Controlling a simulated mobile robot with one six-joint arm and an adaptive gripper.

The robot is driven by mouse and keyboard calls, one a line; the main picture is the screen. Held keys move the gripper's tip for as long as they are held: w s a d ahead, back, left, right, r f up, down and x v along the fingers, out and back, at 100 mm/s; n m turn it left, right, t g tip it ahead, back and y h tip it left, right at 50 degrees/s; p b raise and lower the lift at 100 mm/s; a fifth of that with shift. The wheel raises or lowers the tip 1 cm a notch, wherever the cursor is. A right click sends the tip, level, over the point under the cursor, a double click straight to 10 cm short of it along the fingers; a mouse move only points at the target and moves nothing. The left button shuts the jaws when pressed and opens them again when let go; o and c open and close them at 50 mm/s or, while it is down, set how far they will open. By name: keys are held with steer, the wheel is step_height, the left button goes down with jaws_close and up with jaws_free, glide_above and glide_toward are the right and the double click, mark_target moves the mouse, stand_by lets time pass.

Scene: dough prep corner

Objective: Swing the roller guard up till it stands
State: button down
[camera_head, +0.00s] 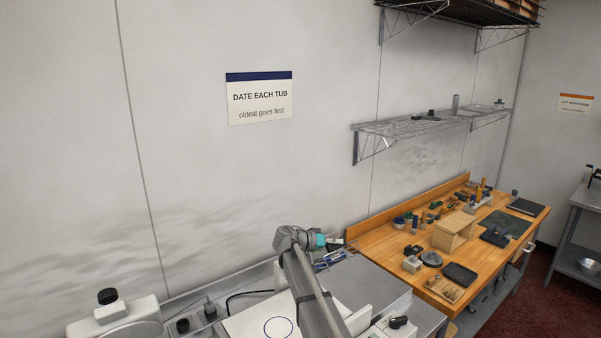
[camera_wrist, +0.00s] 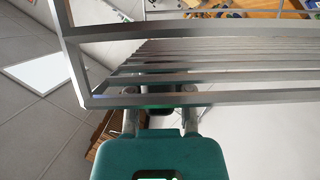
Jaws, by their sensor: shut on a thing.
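The roller guard (camera_wrist: 235,98) is a grey metal frame with several parallel bars, and it fills the upper part of the wrist view. My gripper (camera_wrist: 160,98) reaches up from the bottom of that view, teal body below and two grey fingers at the guard's near bar. It is shut on the guard at this bar, left of the picture's middle. In the head view my arm reaches forward to the grey machine or bench top (camera_head: 375,280), and the teal part of my gripper (camera_head: 321,242) shows near the wall. The fingertips and most of the guard are hidden there.
A wooden bench (camera_head: 385,240) with tools and small parts stands to the right. A wire shelf (camera_head: 400,126) hangs on the wall above it. A white scale-like device (camera_head: 113,318) is at lower left. A dark cable (camera_head: 245,295) runs behind the white board.

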steer(key=w+a+r+n+p, duration=0.1)
steer(key=w+a+r+p, duration=0.1)
steer(key=w+r, duration=0.1)
steer(key=shift+w+a+r+n+h+p, duration=0.3)
steer(key=shift+w+a+r+h+p, duration=0.1)
steer(key=shift+r, duration=0.1)
steer(key=shift+s, duration=0.1)
stand_by(0.3)
steer(key=w+a+r+n+g+h+p, duration=0.1)
steer(key=w+a+r+n+p, duration=0.1)
steer(key=w, duration=0.3)
steer(key=shift+a+r, duration=0.75)
stand_by(0.4)
